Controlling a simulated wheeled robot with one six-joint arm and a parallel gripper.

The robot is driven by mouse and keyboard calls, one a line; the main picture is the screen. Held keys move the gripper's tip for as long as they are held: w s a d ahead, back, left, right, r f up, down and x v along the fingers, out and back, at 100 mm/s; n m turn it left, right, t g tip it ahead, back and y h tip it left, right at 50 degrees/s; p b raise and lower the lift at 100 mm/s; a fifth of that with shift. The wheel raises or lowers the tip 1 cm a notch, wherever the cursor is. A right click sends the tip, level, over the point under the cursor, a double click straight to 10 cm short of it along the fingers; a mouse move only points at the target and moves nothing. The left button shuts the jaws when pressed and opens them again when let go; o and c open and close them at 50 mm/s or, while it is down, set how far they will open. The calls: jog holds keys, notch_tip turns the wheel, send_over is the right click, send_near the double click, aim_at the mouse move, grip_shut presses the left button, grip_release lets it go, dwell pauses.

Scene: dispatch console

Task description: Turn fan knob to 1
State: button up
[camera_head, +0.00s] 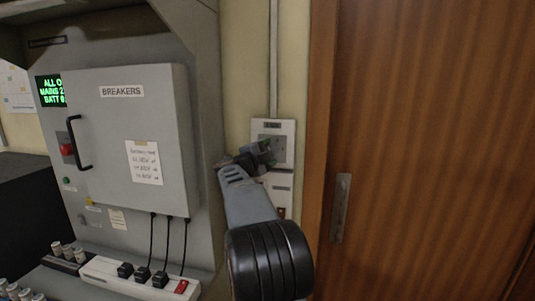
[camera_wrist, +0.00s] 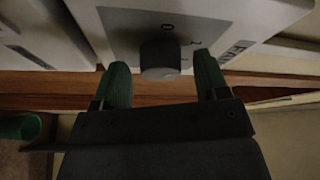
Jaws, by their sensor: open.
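The fan knob (camera_wrist: 160,56) is a dark round knob on a pale plate (camera_wrist: 112,25) in the wrist view. Small dark marks sit around it and a partly cut-off FAN label (camera_wrist: 237,48) is at the right. My gripper (camera_wrist: 161,72) is open, with one green finger on each side of the knob and visible gaps between. I cannot tell which mark the knob points at. In the head view my gripper (camera_head: 262,152) is up against the wall plate (camera_head: 286,128) and hides the knob.
A grey BREAKERS cabinet (camera_head: 120,125) with a black handle stands at the left. A power strip (camera_head: 105,273) with several black plugs lies below it. A wooden door (camera_head: 430,130) with a metal plate (camera_head: 341,207) is close at the right. Another wall plate (camera_head: 285,197) sits below the fan plate.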

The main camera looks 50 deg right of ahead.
jog(key=s+a+f+b, duration=0.1)
jog(key=s+a+b, duration=0.1)
jog(key=a, duration=1.1)
jog(key=shift+a+b, duration=0.35)
jog(key=shift+b, duration=0.55)
